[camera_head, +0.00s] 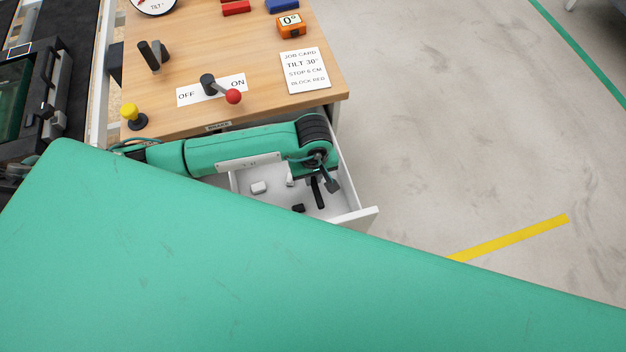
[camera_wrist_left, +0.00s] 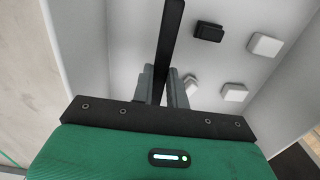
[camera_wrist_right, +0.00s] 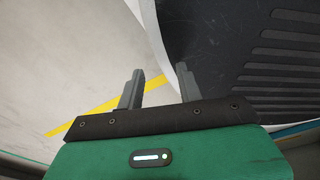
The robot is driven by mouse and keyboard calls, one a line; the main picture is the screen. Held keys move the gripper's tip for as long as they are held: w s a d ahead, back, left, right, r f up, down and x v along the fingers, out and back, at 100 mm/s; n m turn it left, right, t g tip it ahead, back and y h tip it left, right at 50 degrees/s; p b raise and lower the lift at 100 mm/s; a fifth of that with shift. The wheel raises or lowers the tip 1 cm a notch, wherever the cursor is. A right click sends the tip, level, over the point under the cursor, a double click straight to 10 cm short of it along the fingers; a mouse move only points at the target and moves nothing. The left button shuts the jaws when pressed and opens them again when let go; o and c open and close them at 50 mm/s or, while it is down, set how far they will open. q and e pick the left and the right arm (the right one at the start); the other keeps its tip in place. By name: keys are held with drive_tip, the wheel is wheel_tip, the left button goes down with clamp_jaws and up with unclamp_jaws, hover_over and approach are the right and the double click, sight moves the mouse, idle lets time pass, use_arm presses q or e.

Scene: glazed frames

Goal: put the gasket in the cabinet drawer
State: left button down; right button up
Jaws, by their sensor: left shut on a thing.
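The gasket, a thin black strip (camera_wrist_left: 169,45), is between the fingers of my left gripper (camera_wrist_left: 163,88), which is shut on it. In the head view the gasket (camera_head: 317,192) shows as a short dark bar over the open cabinet drawer (camera_head: 347,184). The drawer is white inside and also fills much of the left wrist view (camera_wrist_left: 125,40). I cannot tell whether the gasket touches the drawer floor. My right gripper (camera_wrist_right: 158,88) is open and empty, away from the drawer.
Several small blocks lie in the drawer, among them a black one (camera_wrist_left: 209,32) and a white one (camera_wrist_left: 265,45). The wooden top (camera_head: 190,50) carries a red-knobbed lever (camera_head: 232,96), a yellow button (camera_head: 129,111) and a job card (camera_head: 305,70). My own green arm hides the foreground.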

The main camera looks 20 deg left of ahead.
sight(313, 180)
use_arm(q)
wheel_tip(313, 180, down, 3)
drive_tip(key=shift+f, duration=0.3)
use_arm(e)
drive_tip(key=shift+w+a+r, duration=0.1)
drive_tip(key=shift+w+a, duration=0.2)
drive_tip(key=shift+w, duration=0.2)
use_arm(q)
drive_tip(key=shift+f, duration=0.2)
use_arm(e)
drive_tip(key=shift+s+f, duration=0.1)
drive_tip(key=shift+f, duration=0.1)
